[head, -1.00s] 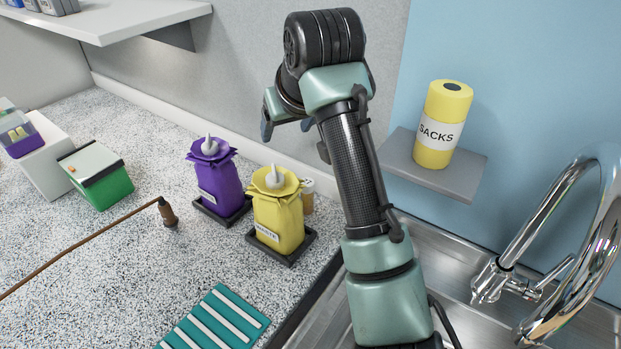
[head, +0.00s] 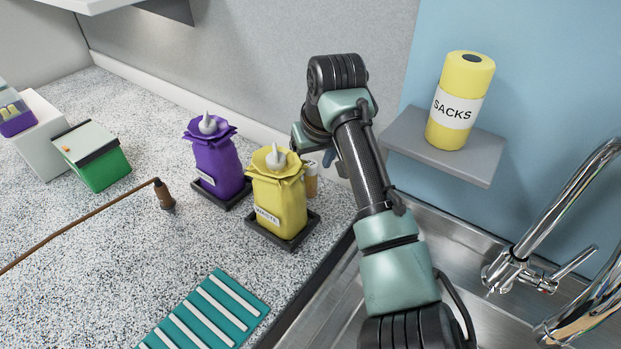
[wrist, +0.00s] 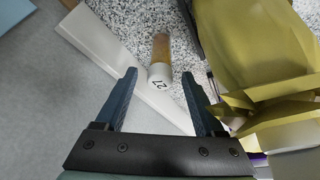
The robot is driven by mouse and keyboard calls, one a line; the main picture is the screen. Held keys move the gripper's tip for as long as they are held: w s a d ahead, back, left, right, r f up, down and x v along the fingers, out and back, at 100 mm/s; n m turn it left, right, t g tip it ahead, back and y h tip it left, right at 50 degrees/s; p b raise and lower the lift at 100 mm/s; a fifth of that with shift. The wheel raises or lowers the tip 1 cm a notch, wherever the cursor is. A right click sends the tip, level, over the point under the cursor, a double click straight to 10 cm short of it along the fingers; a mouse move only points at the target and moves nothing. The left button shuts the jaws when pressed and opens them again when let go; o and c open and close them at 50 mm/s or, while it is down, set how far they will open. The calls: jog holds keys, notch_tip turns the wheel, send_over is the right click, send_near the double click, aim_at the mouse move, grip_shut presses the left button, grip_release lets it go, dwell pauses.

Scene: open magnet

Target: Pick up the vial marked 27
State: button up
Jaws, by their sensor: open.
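The vial marked 27 (wrist: 161,68) shows in the wrist view, with an amber body and a white cap bearing the number. It lies ahead of my gripper (wrist: 160,82), between the lines of its two open blue fingers, and nothing is held. In the head view the vial (head: 311,181) stands on the counter just behind and right of the yellow sack, partly hidden. My gripper in the head view (head: 328,157) is mostly hidden by my arm, above and close to the vial. I cannot tell whether the fingertips reach around its cap.
The yellow waste sack (head: 279,203) stands in a black tray close beside the vial; it also fills the right of the wrist view (wrist: 255,45). A purple sack (head: 215,165) stands left of it. The wall is close behind. A sink (head: 455,250) lies to the right.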

aim_at(308, 172)
jog(key=x, duration=0.4)
jog(key=shift+f, duration=0.1)
grip_shut()
